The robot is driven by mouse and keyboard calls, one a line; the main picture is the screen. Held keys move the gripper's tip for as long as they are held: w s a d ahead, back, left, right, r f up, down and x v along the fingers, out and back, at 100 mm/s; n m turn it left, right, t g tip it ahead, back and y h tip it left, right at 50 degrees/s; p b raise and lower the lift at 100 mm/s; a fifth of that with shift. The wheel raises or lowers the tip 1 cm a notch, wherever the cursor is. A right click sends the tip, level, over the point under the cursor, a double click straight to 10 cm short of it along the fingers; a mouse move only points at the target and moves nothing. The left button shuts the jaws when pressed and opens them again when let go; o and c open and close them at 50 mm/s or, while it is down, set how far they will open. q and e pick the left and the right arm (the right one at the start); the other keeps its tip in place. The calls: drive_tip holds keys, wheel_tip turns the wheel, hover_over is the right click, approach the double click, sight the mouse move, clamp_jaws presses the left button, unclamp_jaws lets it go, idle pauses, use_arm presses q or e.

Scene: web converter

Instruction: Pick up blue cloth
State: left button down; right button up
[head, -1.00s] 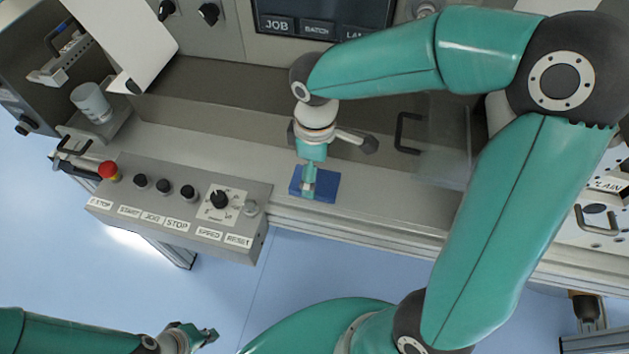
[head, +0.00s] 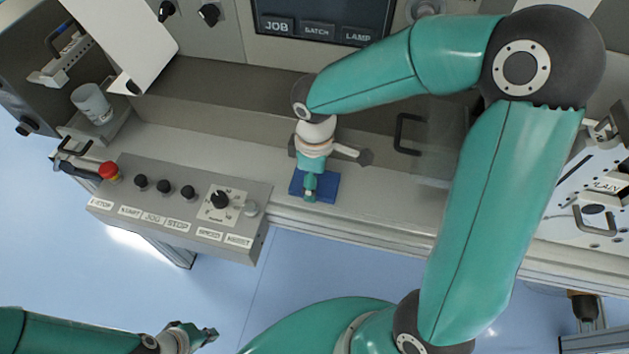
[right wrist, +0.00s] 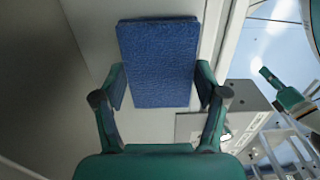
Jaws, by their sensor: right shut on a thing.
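The blue cloth (head: 328,187) is a flat, dark blue rectangle on the grey ledge, to the right of the button box. It also shows in the right wrist view (right wrist: 160,58), between the two fingers. My right gripper (head: 310,195) points down at the cloth, and its fingers (right wrist: 161,88) are shut on it, at its left and right edges in the wrist view. The cloth appears to be still at the ledge; any gap below it is hidden. My left gripper (head: 208,336) is low at the left, away from the cloth, and its jaw state is unclear.
The button box (head: 225,190) with a red stop button (head: 108,170) stands left of the cloth. A black handle (head: 402,133) and a clear panel are to the right. A screen (head: 320,18) is behind. Blue floor lies in front of the ledge.

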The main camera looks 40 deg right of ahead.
drive_tip(key=shift+r, duration=0.1)
wheel_tip(320, 180, up, 20)
drive_tip(key=shift+p, duration=0.35)
